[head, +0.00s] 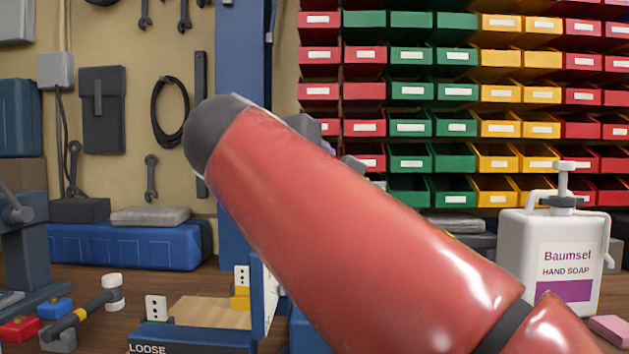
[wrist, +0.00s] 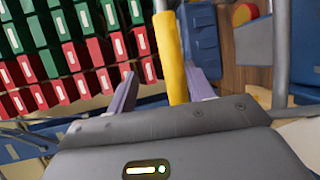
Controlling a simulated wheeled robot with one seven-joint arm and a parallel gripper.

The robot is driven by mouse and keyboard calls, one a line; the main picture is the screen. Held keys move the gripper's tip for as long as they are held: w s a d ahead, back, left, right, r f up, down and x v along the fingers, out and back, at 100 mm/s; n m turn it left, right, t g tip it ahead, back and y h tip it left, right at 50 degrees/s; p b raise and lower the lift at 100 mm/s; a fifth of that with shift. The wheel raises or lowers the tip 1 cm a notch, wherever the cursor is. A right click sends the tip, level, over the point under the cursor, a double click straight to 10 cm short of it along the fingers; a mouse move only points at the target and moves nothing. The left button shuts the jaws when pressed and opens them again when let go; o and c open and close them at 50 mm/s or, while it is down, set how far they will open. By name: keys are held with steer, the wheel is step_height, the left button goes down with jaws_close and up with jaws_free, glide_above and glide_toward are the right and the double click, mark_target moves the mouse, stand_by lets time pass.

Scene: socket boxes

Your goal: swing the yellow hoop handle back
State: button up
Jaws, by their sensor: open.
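The yellow hoop handle (wrist: 170,52) shows in the wrist view as a thick yellow bar running up from between my fingers, with a grey end at the top of the picture. My gripper (wrist: 161,88) is open, with one pale finger on each side of the yellow bar. I cannot tell whether either finger touches it. In the head view my own red arm covers the middle, and the handle and gripper are hidden behind it. A blue box marked LOOSE (head: 180,338) shows partly at the bottom, left of my arm.
A white soap bottle (head: 548,255) stands at the right, beside a pink block (head: 609,330). A hammer (head: 90,310) lies at the left, before a blue case (head: 130,245). Racks of coloured bins (head: 410,160) fill the back wall. A grey bar (wrist: 281,55) rises at right in the wrist view.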

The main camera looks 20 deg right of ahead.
steer(key=shift+s+a+r, duration=0.3)
steer(key=shift+a+r, duration=0.2)
steer(key=shift+r, duration=0.3)
steer(key=o, duration=0.3)
steer(key=shift+s+a+r, duration=0.25)
steer(key=shift+a+r, duration=0.05)
steer(key=shift+r, duration=0.2)
steer(key=shift+o, duration=0.3)
